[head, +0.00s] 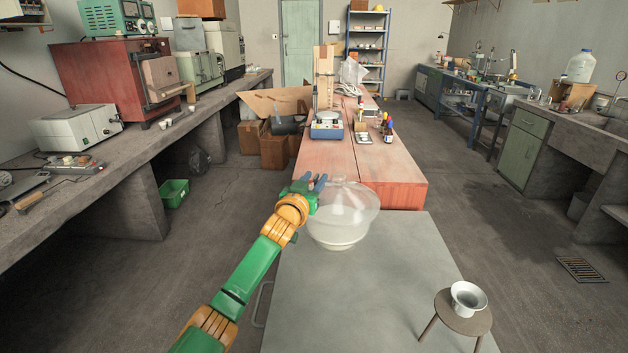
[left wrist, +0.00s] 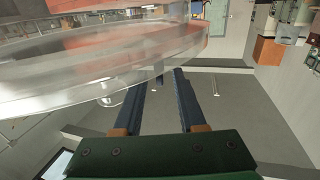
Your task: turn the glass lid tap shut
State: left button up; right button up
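A large clear glass vessel (head: 338,240) stands on the grey bench top, with a wide glass lid (head: 350,199) on it. My left gripper (head: 316,183) is at the upper left side of the lid. In the left wrist view its two blue fingers (left wrist: 166,80) are apart, with only grey background visible between them. The glass rim (left wrist: 100,82) fills the upper left of that view. A small clear rounded glass piece (left wrist: 110,98) shows left of the fingers; I cannot tell if it is the tap. My right gripper is not in view.
The grey bench top (head: 370,310) is otherwise bare. A reddish bench (head: 395,180) with a blue-based instrument (head: 326,126) and small bottles lies behind the vessel.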

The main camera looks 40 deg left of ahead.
pick_arm(q)
grip_shut()
jog(key=shift+a+r+m+t+h+p, duration=0.15)
jog(key=shift+m+h+p, duration=0.1)
jog(key=shift+h+p, duration=0.25)
jog(key=shift+d+r+m+t+h+p, duration=0.15)
jog(key=shift+m+h+p, duration=0.15)
jog(key=shift+p, duration=0.4)
jog(key=shift+a+f+m+h, duration=0.2)
jog(key=shift+f+m+h, duration=0.1)
jog(key=shift+h, duration=0.1)
grip_release()
